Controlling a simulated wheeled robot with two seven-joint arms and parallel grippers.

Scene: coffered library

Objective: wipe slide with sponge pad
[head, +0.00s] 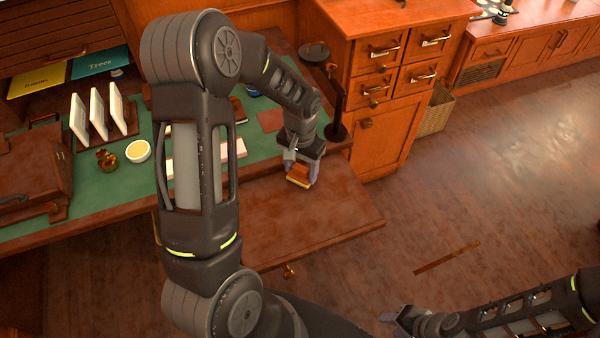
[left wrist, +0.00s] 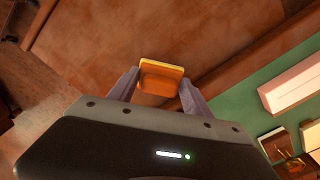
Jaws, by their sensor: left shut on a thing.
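A small sponge pad (head: 299,178), orange-brown with a yellow layer, is held between the fingers of my left gripper (head: 303,168). In the left wrist view, the sponge pad (left wrist: 160,78) sits between the two grey fingers of the left gripper (left wrist: 158,88). It is over the brown wooden slide (head: 310,215) that juts from the desk front, near the edge of the green desktop. I cannot tell whether the pad touches the slide. My right gripper (head: 400,320) is low at the bottom right, away from the desk, and appears empty; its finger opening is unclear.
A wooden drawer cabinet (head: 385,70) stands behind the slide on the right. The floor to the right is mostly open.

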